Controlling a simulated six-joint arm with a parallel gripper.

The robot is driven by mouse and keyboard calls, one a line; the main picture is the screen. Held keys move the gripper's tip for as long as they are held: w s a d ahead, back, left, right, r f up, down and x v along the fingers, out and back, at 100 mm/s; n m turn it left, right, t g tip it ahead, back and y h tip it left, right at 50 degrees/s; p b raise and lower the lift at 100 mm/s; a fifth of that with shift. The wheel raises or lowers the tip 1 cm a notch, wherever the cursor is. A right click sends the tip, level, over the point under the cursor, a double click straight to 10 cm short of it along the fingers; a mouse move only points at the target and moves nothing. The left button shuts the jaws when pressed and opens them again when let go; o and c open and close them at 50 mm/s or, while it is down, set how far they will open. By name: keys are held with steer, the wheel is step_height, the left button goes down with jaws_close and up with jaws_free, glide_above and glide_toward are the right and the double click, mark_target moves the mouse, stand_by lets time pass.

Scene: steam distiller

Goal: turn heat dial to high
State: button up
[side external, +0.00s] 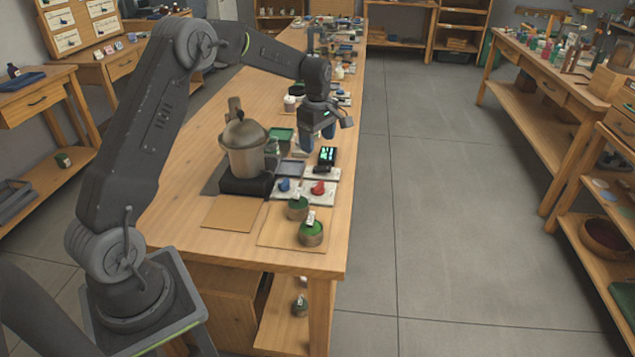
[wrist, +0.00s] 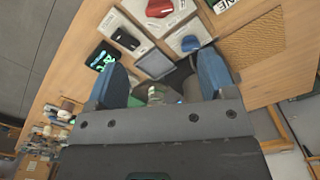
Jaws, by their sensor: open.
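Two dials sit on pale plates in front of the steam distiller: a red dial (side external: 318,188) and a blue dial (side external: 284,184). In the wrist view the red dial (wrist: 160,8) is at the top edge and the blue dial (wrist: 190,43) lies below and right of it. I cannot read which one is the heat dial or where either points. The distiller (side external: 242,158) is a metal pot with a domed lid on a dark base. My gripper (side external: 317,139) is open and empty, above and behind the dials, touching neither. Its blue fingers (wrist: 163,68) are spread apart.
A black display with green digits (side external: 327,157) stands behind the red dial. A grey tray (side external: 290,169) lies beside it. Two round green-topped containers (side external: 311,233) (side external: 298,208) stand on a board at the table's front. Many small items fill the far table.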

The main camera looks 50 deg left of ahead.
mark_target(318, 184)
step_height(318, 184, down, 14)
steer(key=shift+w+a+f, duration=0.1)
steer(key=shift+a+f, duration=0.05)
steer(key=shift+f, duration=0.05)
stand_by(0.4)
steer(key=shift+c, duration=0.2)
steer(key=c, duration=0.9)
